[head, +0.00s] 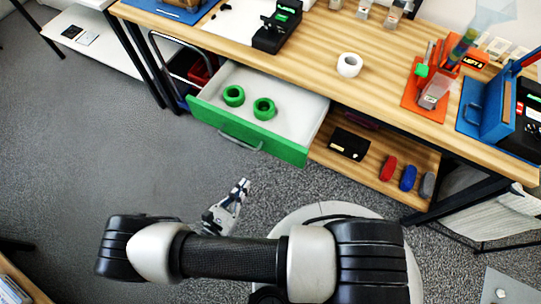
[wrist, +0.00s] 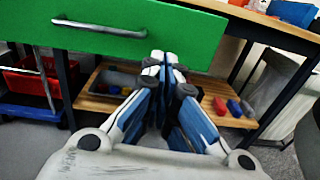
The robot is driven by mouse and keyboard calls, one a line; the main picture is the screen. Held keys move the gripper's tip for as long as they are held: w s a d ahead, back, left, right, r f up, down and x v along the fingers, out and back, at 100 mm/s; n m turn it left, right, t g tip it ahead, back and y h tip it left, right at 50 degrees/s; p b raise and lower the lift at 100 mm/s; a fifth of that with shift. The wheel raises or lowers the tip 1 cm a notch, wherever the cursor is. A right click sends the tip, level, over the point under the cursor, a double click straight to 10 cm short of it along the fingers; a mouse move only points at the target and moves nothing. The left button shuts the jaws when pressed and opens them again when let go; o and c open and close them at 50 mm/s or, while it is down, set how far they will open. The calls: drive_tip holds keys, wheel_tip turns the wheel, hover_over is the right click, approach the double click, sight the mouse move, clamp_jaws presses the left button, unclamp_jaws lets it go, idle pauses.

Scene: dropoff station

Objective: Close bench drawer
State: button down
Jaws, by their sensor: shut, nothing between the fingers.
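The bench drawer (head: 247,139) stands pulled out from under the wooden bench, with a green front, a grey bar handle (head: 240,142) and a white inside. Two green tape rolls (head: 248,101) lie in it. In the wrist view the green drawer front (wrist: 185,32) fills the upper left, with its handle (wrist: 98,28) left of my gripper. My gripper (head: 243,184) is shut and empty. It is in front of the drawer and a little below it in the head view. In the wrist view the fingertips (wrist: 164,58) overlap the front's lower edge; I cannot tell whether they touch it.
The bench top (head: 310,60) holds a white roll, a black device and orange and blue holders. A lower shelf (head: 365,165) carries a black box and red, blue and grey items. Red and blue bins (wrist: 30,85) stand at left. The floor (head: 90,150) left of the drawer is clear.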

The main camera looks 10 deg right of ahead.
drive_tip(key=f, duration=0.1)
drive_tip(key=b, duration=0.2)
approach(270, 148)
drive_tip(key=shift+n+t+y, duration=0.3)
drive_tip(key=shift+n+t, duration=0.1)
drive_tip(key=x, duration=0.6)
drive_tip(key=shift+w+d+f, duration=0.15)
drive_tip(key=shift+d+f, duration=0.05)
drive_tip(key=shift+d, duration=0.3)
